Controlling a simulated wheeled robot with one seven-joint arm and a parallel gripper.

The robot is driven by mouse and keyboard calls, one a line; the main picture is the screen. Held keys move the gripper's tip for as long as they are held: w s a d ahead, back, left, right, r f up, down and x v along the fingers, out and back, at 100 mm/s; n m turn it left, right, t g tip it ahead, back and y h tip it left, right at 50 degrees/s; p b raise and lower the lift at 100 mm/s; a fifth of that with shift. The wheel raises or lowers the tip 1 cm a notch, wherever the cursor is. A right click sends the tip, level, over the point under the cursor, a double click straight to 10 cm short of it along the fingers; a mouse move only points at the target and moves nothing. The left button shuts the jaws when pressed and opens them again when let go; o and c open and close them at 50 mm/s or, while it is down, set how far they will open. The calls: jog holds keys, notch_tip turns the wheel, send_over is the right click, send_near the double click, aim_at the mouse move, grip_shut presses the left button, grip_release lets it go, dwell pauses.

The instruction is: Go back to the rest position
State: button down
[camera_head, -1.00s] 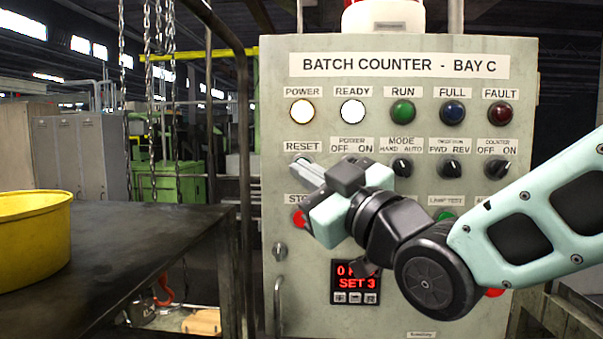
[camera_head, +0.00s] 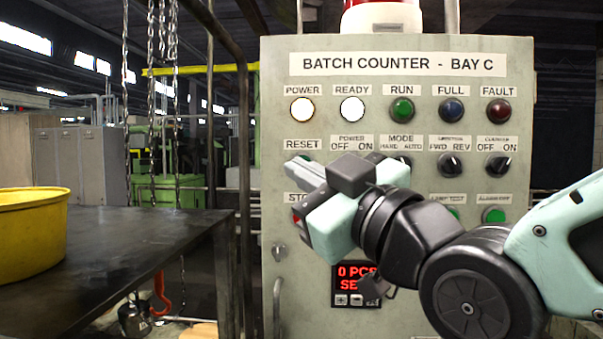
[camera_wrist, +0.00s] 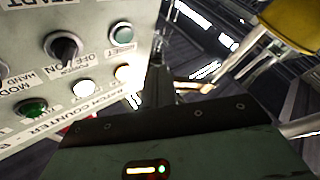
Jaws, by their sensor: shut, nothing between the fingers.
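My gripper (camera_head: 299,170) is shut and empty in the head view, in front of the left part of the grey-green control panel (camera_head: 420,235). It covers part of the RESET and STOP area and most of the power switch. In the wrist view the shut fingers (camera_wrist: 157,70) point past the panel's edge. There the green reset button (camera_wrist: 122,35), the power switch (camera_wrist: 64,48) and the lit white lamp (camera_wrist: 84,89) show to the left of the fingers. I cannot tell the exact gap between fingertips and panel.
A dark table (camera_head: 150,240) with a yellow tub (camera_head: 30,235) stands at the left. Chains (camera_head: 160,100) hang behind it. The POWER (camera_head: 302,110) and READY (camera_head: 352,110) lamps are lit white. The display (camera_head: 355,285) is partly hidden by my arm.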

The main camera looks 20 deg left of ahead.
jog(key=shift+s, duration=0.1)
dwell(0.3)
jog(key=d+f+m+g+h, duration=0.1)
jog(key=d+f+h, duration=0.2)
jog(key=f, duration=0.4)
jog(key=d+f+m+g+h+b, duration=0.1)
jog(key=d+f+m+g+h, duration=0.15)
jog(key=f, duration=0.45)
jog(key=d+f+m+h, duration=0.1)
jog(key=d+f+h, duration=0.25)
jog(key=f, duration=0.25)
jog(key=s+d+f+m+g+h+b, duration=0.1)
jog(key=s+d+f+m+g+h, duration=0.3)
jog(key=s+d+f+g+h, duration=0.4)
jog(key=s+d+f, duration=0.6)
jog(key=d, duration=0.3)
jog(key=shift+s+d+f+b, duration=0.2)
jog(key=shift+f+b, duration=0.1)
jog(key=shift+b, duration=0.05)
